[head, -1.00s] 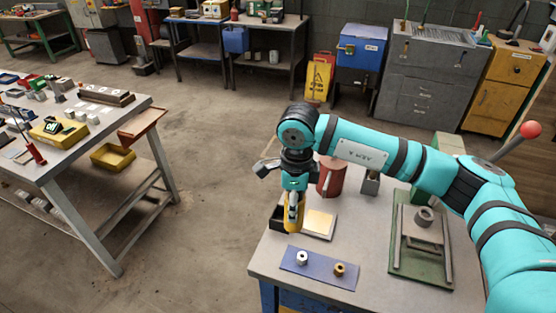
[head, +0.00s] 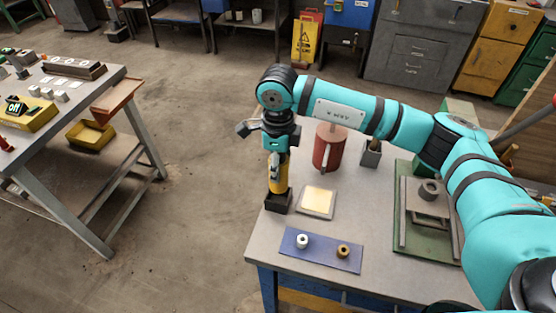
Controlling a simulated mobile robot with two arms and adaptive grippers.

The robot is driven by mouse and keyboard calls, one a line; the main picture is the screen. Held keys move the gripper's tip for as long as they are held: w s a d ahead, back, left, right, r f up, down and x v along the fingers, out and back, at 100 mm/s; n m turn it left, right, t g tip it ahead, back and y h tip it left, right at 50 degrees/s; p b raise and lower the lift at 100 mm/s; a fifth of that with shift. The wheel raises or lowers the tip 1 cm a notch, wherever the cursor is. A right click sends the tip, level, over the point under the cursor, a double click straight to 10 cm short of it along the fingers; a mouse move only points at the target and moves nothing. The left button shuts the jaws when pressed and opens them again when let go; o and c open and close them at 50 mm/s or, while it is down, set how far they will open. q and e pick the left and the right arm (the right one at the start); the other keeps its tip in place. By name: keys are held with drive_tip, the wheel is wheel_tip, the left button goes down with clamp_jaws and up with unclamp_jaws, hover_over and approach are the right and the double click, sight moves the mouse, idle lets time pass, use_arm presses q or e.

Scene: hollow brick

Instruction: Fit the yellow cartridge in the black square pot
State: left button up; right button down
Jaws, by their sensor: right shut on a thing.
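The yellow cartridge (head: 279,179) is upright in my right gripper (head: 278,163), which is shut on its upper part. The black square pot (head: 278,202) stands at the left edge of the workbench, directly below the cartridge in the head view. The cartridge's lower end meets the pot's top in the picture. I cannot tell whether it is just above the opening or slightly inside, as the opening is hidden. My left gripper is not in view.
On the workbench (head: 375,205), a pale yellow square plate (head: 318,202) lies right of the pot. A blue mat (head: 320,251) with two small nut-like parts is in front. A red can (head: 328,150) stands behind, and a green fixture (head: 418,240) is at right.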

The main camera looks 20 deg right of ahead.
drive_tip(key=shift+f, duration=0.6)
drive_tip(key=shift+s+r, duration=0.1)
drive_tip(key=shift+r, duration=0.1)
drive_tip(key=shift+f, duration=0.15)
drive_tip(key=shift+f+b, duration=0.1)
drive_tip(key=shift+b, duration=0.25)
drive_tip(key=shift+f+b, duration=0.25)
drive_tip(key=shift+b, duration=0.1)
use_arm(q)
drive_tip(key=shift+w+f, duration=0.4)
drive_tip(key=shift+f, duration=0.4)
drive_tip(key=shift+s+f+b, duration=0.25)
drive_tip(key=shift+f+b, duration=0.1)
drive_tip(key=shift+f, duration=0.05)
use_arm(e)
drive_tip(key=shift+f, duration=0.4)
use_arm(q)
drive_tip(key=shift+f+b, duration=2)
use_arm(e)
drive_tip(key=shift+f, duration=2.3)
